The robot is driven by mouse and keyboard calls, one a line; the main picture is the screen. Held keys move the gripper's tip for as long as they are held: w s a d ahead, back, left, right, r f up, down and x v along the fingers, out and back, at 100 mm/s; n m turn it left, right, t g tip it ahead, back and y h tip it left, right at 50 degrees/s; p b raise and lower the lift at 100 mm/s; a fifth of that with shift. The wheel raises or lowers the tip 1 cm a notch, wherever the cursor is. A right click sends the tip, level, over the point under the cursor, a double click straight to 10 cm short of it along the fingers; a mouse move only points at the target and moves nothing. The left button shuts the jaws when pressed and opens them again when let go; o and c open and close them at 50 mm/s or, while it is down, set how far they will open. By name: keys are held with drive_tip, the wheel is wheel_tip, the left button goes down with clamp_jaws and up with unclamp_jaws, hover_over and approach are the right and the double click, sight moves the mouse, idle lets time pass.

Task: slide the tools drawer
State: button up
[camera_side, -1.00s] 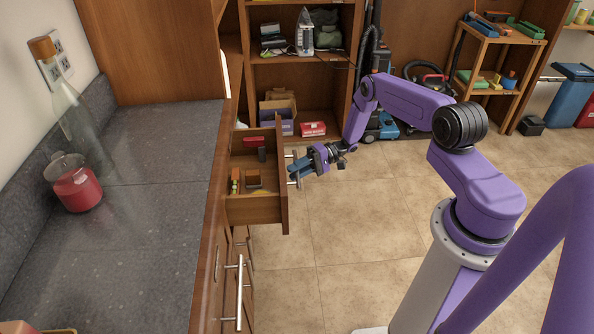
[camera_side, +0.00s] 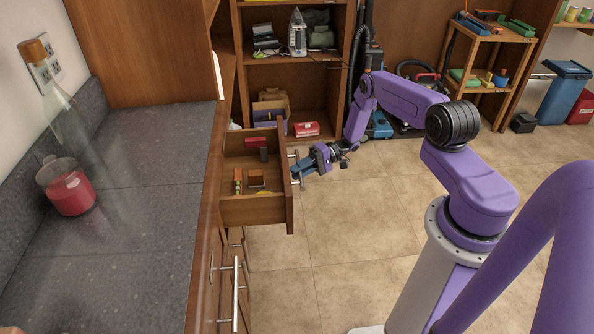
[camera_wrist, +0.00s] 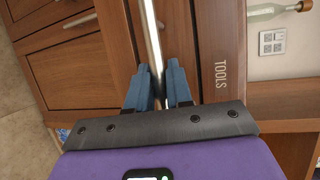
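The tools drawer (camera_side: 240,213) is a wooden drawer pulled out from under the counter, with several small items inside. Its front (camera_wrist: 215,50) carries the label "TOOLS" in the wrist view. The drawer's metal bar handle (camera_wrist: 152,45) passes between the blue fingers of my gripper (camera_wrist: 161,75). The fingers look closed on the bar, one on each side. In the side view, my gripper (camera_side: 299,171) is at the drawer's front, at the handle.
The grey counter (camera_side: 140,240) holds a glass bottle (camera_side: 65,125) and a jug of red liquid (camera_side: 70,192). More handles (camera_side: 236,290) sit below the drawer. Shelves (camera_side: 290,62) stand behind. The tiled floor right of the drawer is clear.

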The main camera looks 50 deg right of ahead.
drive_tip(key=shift+o, duration=0.2)
drive_tip(key=v, duration=1.7)
drive_tip(key=shift+d, duration=0.2)
drive_tip(key=shift+r, duration=0.15)
